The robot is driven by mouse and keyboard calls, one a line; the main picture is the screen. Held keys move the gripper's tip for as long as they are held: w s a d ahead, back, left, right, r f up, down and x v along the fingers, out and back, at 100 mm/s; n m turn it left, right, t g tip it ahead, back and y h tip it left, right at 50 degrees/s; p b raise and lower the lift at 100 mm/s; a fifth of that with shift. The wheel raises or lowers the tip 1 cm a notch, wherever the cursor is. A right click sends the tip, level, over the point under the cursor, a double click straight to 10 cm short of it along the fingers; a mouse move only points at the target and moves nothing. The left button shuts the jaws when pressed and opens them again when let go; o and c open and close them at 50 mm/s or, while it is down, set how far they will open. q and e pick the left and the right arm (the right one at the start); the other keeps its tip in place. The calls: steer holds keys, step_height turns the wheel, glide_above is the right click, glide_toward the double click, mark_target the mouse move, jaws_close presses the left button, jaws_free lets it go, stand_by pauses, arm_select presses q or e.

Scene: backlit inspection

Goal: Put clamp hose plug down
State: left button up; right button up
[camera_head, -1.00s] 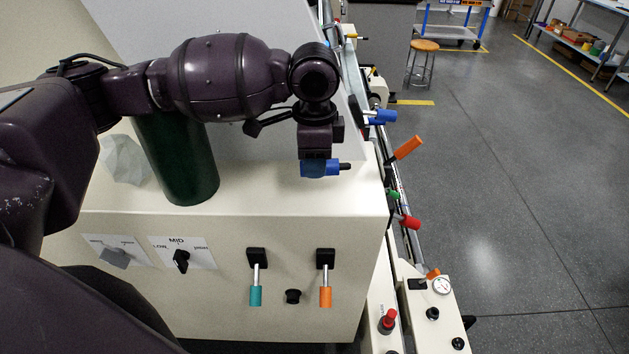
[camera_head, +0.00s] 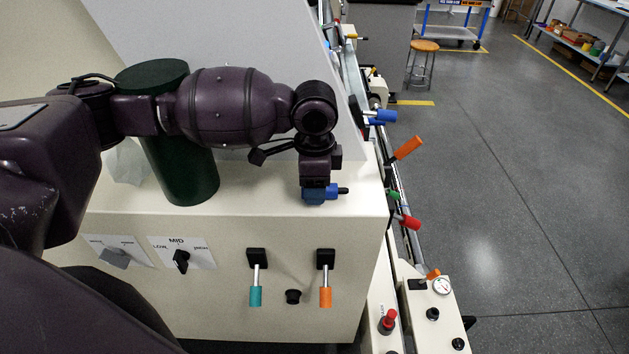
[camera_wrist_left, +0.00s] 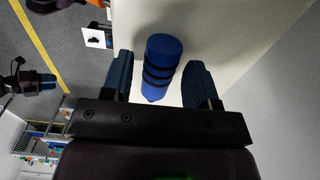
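The clamp hose plug (camera_wrist_left: 163,55), a blue cylinder with black bands, lies between the fingers of my left gripper (camera_wrist_left: 158,82) in the left wrist view. Whether the plug touches the console top is hard to tell. My right gripper is not in view.
A dark green cylinder (camera_head: 187,175) and a pale faceted block (camera_head: 125,162) stand left on the console, behind my arm. A sloped grey panel (camera_head: 230,45) rises behind. Levers and a knob (camera_head: 181,261) are on the front face. Coloured handles line the right side.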

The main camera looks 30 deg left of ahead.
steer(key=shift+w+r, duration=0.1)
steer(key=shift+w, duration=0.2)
arm_select(q)
steer(key=shift+r, duration=0.1)
steer(key=shift+r, duration=0.35)
step_height(320, 180, up, 11)
steer(key=shift+r, duration=0.2)
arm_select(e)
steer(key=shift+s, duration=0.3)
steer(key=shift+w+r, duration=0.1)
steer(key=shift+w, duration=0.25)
